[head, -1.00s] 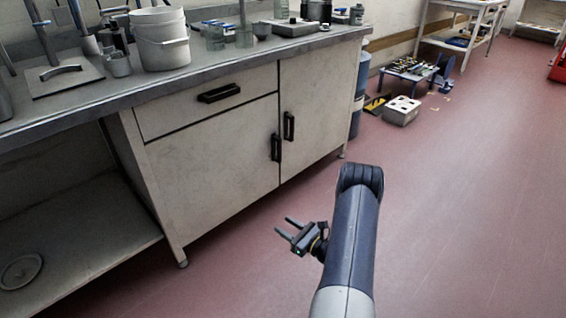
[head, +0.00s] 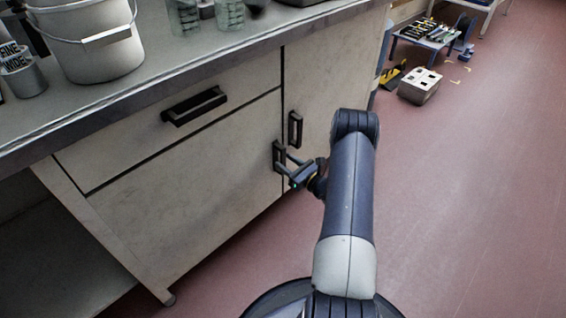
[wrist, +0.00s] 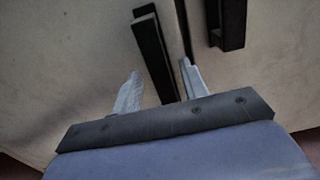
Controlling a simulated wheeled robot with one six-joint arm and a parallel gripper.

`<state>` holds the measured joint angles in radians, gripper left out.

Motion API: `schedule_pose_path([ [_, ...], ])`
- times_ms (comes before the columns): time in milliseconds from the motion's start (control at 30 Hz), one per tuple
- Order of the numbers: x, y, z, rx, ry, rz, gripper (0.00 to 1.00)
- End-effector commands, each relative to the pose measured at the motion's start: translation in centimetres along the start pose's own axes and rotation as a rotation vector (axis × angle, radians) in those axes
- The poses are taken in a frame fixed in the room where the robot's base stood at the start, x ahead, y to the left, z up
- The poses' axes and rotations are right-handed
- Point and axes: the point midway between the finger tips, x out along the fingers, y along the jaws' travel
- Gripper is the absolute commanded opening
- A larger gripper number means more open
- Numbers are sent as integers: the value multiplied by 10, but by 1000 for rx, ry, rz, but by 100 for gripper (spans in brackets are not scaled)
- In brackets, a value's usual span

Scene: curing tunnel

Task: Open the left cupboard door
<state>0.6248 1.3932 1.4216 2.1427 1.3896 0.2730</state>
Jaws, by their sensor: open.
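The left cupboard door (head: 195,190) is a pale panel below a drawer and looks shut. Its black upright handle (head: 278,157) sits near its right edge. The handle also shows in the wrist view (wrist: 153,55). My gripper (head: 284,160) is open at this handle. In the wrist view, my gripper's fingers (wrist: 158,82) stand on either side of the handle's lower part. I cannot tell whether either finger touches it. The right door (head: 315,90) is partly hidden by my arm, and its black handle (head: 295,129) is just right of the gap between the doors.
The drawer (head: 180,135) above the left door is shut, with a black handle (head: 194,105). The worktop (head: 170,82) overhangs it and bears a white bucket (head: 92,45). Red floor to the right is free up to a pale perforated block (head: 420,86).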

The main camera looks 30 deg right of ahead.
Motion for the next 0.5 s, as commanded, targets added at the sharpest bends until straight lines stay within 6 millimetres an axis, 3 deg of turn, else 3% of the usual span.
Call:
schedule_pose_path([
  [200, 20, 0, 0, -1, 0, 1, 42],
  [500, 22, 0, 0, 0, 0, -1, 42],
])
